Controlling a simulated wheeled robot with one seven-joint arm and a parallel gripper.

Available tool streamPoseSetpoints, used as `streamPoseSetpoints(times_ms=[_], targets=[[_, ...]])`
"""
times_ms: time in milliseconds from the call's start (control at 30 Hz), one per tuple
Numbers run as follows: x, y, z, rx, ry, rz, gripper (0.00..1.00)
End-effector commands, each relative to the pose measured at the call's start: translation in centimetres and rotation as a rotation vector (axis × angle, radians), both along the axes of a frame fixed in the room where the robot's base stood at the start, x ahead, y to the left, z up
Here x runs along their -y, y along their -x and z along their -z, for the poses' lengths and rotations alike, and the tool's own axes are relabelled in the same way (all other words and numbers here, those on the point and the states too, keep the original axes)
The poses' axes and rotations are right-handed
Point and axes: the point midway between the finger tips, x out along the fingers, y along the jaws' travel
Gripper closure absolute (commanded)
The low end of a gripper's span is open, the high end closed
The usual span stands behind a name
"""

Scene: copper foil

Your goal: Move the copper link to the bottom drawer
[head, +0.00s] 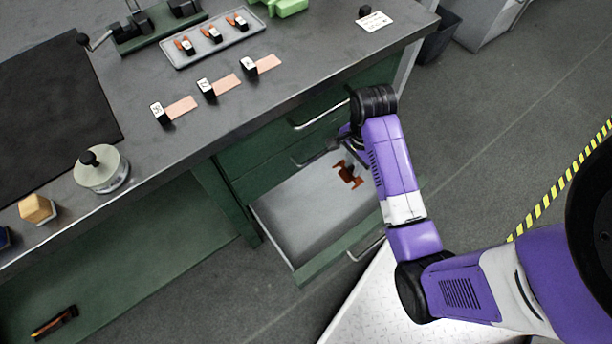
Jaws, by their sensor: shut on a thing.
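The copper link (348,175), a small orange-brown piece with notched ends, shows over the open bottom drawer (292,215). My gripper (343,157) is at the link's upper end and shut on it; the fingertips are small and partly hidden by my wrist. The link appears to hang above the drawer's grey floor; its exact height is hard to tell. The bottom drawer is pulled out from the green bench, and its floor looks otherwise empty.
Closed green drawers (268,160) with metal handles sit above the open one. The grey benchtop (240,110) holds a tray (172,53) of tagged copper pieces, foil strips (182,107) with black labelled blocks, and a round weight (101,169). Open floor lies to the right.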

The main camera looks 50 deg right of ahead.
Motion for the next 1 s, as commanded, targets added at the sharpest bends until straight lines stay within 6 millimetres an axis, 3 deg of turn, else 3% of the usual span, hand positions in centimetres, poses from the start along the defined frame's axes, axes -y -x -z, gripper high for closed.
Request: streamPoseSetpoints(times_ms=[167, 500, 700, 1000], targets=[[0.0, 0.2, 2.1, -0.003, -0.003, 0.009, 1.00], [0.0, 0.2, 10.4, -0.002, -0.003, 0.008, 1.00], [0.0, 0.1, 14.4, -0.002, -0.002, 0.008, 1.00], [0.0, 0.1, 16.5, 0.000, -0.001, 0.006, 1.00]])
